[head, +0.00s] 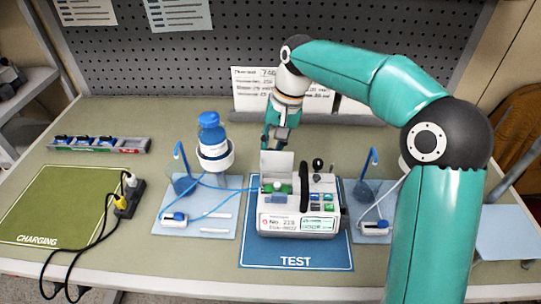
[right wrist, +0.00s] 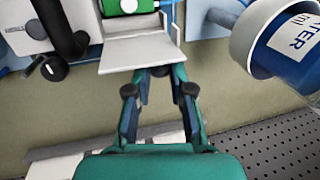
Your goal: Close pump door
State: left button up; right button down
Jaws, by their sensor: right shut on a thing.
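The infusion pump (head: 297,223) stands on the blue TEST mat (head: 260,255). Its pump door (head: 277,163) is a pale flat panel standing up, open, at the back left of the pump's top. A green part shows in the open bay in front of it. My right gripper (head: 274,140) reaches down from behind, at the door's upper edge. In the right wrist view the gripper (right wrist: 160,74) has its fingertips at the edge of the door (right wrist: 138,52), shut on it; the exact contact is partly hidden. My left gripper is not in view.
A blue-capped water bottle (head: 210,133) in a white ring holder stands left of the pump. Thin blue tubing runs to the pump from the tray (head: 190,235). A power strip (head: 130,197) and green charging mat (head: 60,200) are at left. A pegboard (head: 240,50) stands behind.

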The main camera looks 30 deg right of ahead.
jog(key=b, duration=0.1)
jog(key=s+t+h+b, duration=0.1)
jog(key=b, duration=0.1)
jog(key=shift+s+a+f+t, duration=0.1)
jog(key=shift+a+f+t, duration=0.1)
jog(key=shift+a+t, duration=0.15)
pick_arm(q)
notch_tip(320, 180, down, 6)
jog(key=b, duration=0.2)
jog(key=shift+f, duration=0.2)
pick_arm(e)
jog(key=shift+s+a+r+t+h, duration=0.2)
jog(key=shift+s+a+t+h, duration=0.1)
jog(key=shift+t, duration=0.15)
jog(key=c, duration=1)
grip_release()
jog(key=shift+d, duration=0.1)
jog(key=shift+r, duration=0.1)
jog(key=shift+r, duration=0.5)
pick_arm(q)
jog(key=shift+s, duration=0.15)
pick_arm(e)
jog(key=v, duration=1)
jog(key=shift+s+r, duration=0.25)
jog(key=shift+r, duration=0.1)
